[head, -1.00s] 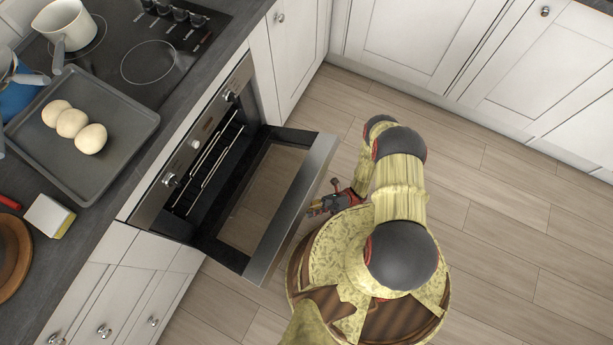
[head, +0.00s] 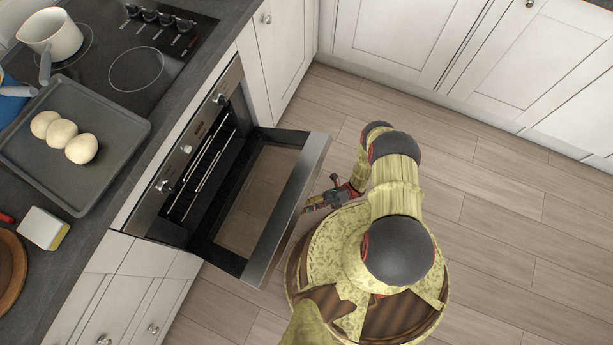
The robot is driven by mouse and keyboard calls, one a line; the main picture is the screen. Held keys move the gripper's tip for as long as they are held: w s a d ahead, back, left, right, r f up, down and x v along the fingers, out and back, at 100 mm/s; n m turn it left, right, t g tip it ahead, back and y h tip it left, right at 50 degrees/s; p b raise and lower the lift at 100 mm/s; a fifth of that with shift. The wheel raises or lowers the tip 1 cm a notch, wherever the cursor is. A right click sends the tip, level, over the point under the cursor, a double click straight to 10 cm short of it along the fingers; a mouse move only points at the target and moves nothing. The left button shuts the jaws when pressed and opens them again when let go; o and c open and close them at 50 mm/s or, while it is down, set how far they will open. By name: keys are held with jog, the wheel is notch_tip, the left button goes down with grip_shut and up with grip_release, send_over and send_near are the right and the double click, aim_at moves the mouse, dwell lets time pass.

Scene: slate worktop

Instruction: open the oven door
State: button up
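The oven (head: 188,165) is built into the counter front at the left, with knobs along its control panel. Its door (head: 288,215) is swung far down and out over the floor, and the dark cavity with wire racks (head: 212,165) shows. My gripper (head: 312,203) is beside the outer edge of the door, low down, partly hidden by my arm. I cannot tell whether it touches the door or handle. Its fingers are too small to tell open from shut.
A grey tray (head: 75,185) with three pale dough balls (head: 82,149) lies on the worktop. A white saucepan (head: 50,35) stands on the black hob (head: 135,68). A sponge (head: 42,229) and a wooden plate (head: 8,270) are at lower left. The wooden floor (head: 500,250) at right is clear.

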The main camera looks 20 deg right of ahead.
jog(key=shift+w+d+f, duration=0.45)
jog(key=shift+d+f, duration=0.2)
jog(key=shift+f, duration=0.1)
jog(key=shift+w+d+f, duration=0.45)
jog(key=shift+d+f, duration=0.15)
jog(key=shift+f, duration=0.1)
